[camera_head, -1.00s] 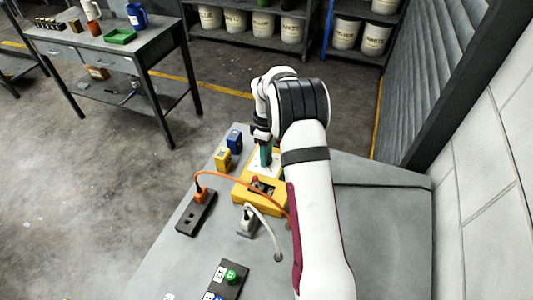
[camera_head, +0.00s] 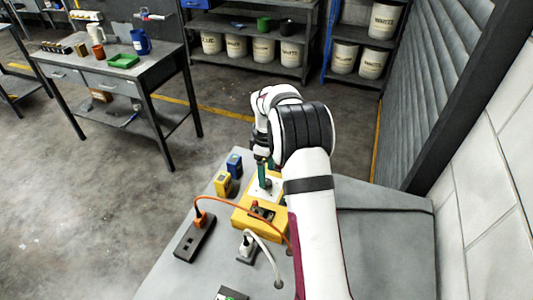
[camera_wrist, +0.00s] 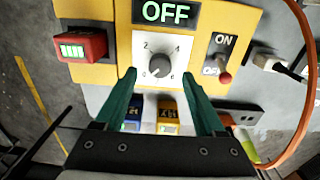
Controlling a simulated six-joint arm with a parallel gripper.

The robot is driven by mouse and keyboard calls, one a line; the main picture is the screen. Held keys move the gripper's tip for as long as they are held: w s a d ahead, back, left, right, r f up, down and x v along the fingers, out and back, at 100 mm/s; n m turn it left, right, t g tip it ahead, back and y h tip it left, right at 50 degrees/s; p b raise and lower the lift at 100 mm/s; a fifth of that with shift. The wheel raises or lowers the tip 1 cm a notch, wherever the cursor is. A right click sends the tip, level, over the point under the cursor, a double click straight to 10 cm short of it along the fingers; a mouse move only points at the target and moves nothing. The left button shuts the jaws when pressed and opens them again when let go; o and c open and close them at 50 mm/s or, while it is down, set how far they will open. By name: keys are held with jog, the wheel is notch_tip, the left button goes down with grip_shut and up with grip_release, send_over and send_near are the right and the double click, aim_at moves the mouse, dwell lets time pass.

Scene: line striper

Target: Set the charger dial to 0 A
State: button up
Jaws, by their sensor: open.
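The yellow charger (camera_head: 243,222) sits on the grey bench. In the wrist view its yellow face (camera_wrist: 100,72) carries a green OFF display (camera_wrist: 166,12). Below the display, a grey round dial (camera_wrist: 160,65) sits on a white panel with number marks around it. The dial's pointer mark is small; I cannot tell its exact setting. My gripper (camera_wrist: 160,74) is open, its two green fingers on either side of the dial in the picture. I see no clear contact. In the head view, my arm partly hides the gripper and panel.
A red battery (camera_wrist: 80,46) with green bars sits left of the dial. An orange cable (camera_head: 245,207) loops in front.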

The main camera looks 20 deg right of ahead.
notch_tip(320, 180, up, 13)
jog(key=shift+f, duration=0.2)
jog(key=s+a+r+m, duration=0.45)
jog(key=s+a, duration=0.25)
jog(key=s, duration=0.2)
jog(key=s+a+f+m, duration=0.1)
jog(key=s+a+m, duration=0.2)
jog(key=s, duration=0.5)
jog(key=s+a+f+m+y, duration=0.1)
jog(key=s+a+f+m, duration=0.1)
jog(key=s, duration=0.7)
jog(key=s+a+f+m, duration=0.1)
jog(key=s+a+m, duration=0.3)
jog(key=s, duration=0.4)
jog(key=shift+s+f+m+y, duration=0.3)
jog(key=shift+m+y, duration=0.1)
jog(key=shift+m, duration=0.25)
